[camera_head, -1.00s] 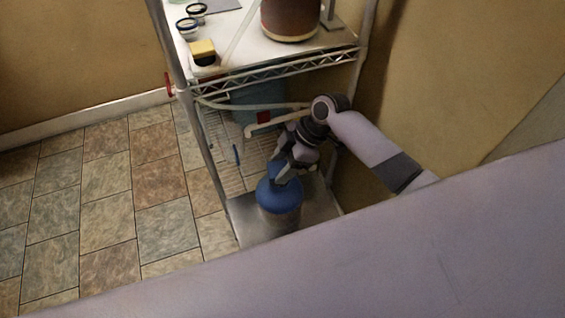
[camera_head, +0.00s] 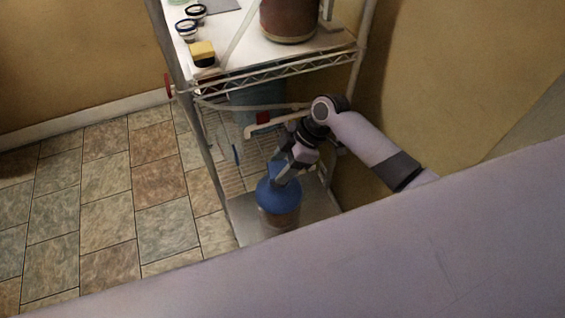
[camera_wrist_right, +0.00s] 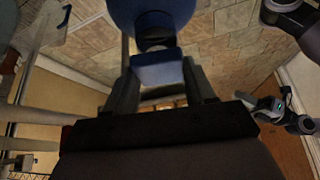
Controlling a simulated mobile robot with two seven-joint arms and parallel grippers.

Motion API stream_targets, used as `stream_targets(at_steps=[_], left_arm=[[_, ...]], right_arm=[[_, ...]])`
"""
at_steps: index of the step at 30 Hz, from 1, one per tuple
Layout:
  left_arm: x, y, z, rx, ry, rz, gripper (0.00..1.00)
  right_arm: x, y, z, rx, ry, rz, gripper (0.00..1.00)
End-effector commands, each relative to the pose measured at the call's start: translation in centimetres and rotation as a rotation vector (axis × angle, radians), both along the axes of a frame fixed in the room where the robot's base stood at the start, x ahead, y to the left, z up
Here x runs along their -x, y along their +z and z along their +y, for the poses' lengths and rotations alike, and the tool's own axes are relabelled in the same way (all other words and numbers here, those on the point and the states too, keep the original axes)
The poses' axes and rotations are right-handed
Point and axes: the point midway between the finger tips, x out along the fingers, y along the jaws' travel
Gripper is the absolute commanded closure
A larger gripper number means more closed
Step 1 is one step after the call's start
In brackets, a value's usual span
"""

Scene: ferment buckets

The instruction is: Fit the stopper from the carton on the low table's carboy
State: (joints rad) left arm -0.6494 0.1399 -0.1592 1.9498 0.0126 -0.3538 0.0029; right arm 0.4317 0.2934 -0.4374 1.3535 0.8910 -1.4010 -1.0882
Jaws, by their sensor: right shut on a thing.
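The carboy (camera_head: 279,197) is blue on top and stands upright on the grey low table (camera_head: 322,212). My right gripper (camera_head: 284,166) reaches down to its neck. In the right wrist view, the gripper (camera_wrist_right: 160,85) is shut on the blue stopper (camera_wrist_right: 157,70), which sits between the two fingers. The carboy's blue body and dark neck (camera_wrist_right: 156,40) lie right beyond the stopper, in line with it. I cannot tell whether the stopper is seated or just touching. What looks like my left gripper (camera_wrist_right: 272,106) shows small at the right; its jaws are unclear. I cannot make out the carton.
A wire rack with a white top shelf (camera_head: 250,50) stands behind the low table. It bears a brown bucket (camera_head: 290,20), a yellow-topped block (camera_head: 202,52) and small jars. A pale hose (camera_head: 262,131) hangs close to my right wrist. Tiled floor (camera_head: 110,200) is clear at left.

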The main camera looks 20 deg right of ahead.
Motion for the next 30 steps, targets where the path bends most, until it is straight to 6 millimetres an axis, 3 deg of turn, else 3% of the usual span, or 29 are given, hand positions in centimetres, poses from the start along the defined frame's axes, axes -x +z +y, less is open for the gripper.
stream_targets(at_steps=[30], left_arm=[[-0.02, -0.34, 0.00, 0.000, 0.000, 0.000, 1.00]], right_arm=[[-0.02, -0.92, -0.02, 0.000, 0.000, -0.001, 0.76]])
